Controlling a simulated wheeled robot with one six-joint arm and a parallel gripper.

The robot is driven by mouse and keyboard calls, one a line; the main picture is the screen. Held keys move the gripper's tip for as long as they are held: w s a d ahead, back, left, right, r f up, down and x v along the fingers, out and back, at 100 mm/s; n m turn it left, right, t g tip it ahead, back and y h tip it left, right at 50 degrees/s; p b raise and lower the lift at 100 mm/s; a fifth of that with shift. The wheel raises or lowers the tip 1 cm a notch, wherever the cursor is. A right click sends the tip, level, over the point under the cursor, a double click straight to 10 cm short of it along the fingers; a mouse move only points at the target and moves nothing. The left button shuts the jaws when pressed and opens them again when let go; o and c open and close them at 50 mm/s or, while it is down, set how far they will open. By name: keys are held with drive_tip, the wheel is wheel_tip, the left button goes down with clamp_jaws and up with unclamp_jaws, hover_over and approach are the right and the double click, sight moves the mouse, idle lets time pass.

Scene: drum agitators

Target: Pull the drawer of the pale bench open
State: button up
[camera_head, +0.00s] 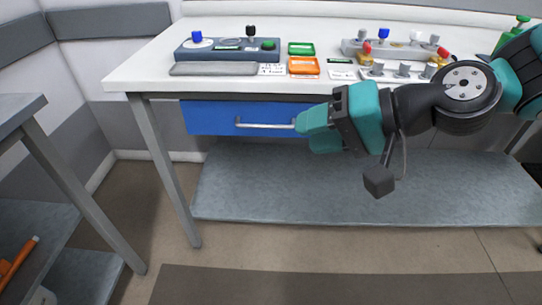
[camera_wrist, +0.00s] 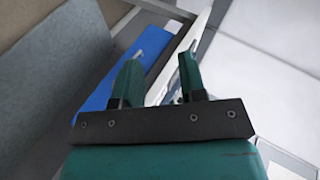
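The pale bench (camera_head: 140,78) has a blue drawer (camera_head: 208,118) under its top at the left, and the drawer looks shut. A metal bar handle (camera_head: 262,125) runs level across the drawer front. My gripper (camera_head: 305,126) is at the right end of the handle, and its fingers hide that end and the drawer's right part. In the wrist view my gripper (camera_wrist: 160,78) has its two teal fingers apart with a gap between them. The blue drawer front (camera_wrist: 150,42) shows beyond the left finger. Whether the handle lies between the fingers is unclear.
A blue-grey control unit (camera_head: 225,50), a green tray (camera_head: 301,48) and an orange tray (camera_head: 303,66) are on the bench top. A grey lower shelf (camera_head: 270,185) lies below. Another table (camera_head: 20,108) stands at the left. The floor before the drawer is clear.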

drive_tip(key=w+f+m+t+y+b, duration=0.1)
drive_tip(key=w+f+m+t+b, duration=0.4)
drive_tip(key=f, duration=0.4)
drive_tip(key=m+t+h+b, duration=0.1)
drive_tip(key=m+t+b, duration=0.2)
drive_tip(key=m+b, duration=0.25)
approach(269, 127)
drive_tip(key=shift+m, duration=0.35)
drive_tip(key=p+x, duration=0.4)
drive_tip(key=x, duration=0.6)
drive_tip(key=shift+p, duration=0.35)
drive_tip(key=shift+d, duration=0.1)
clamp_jaws()
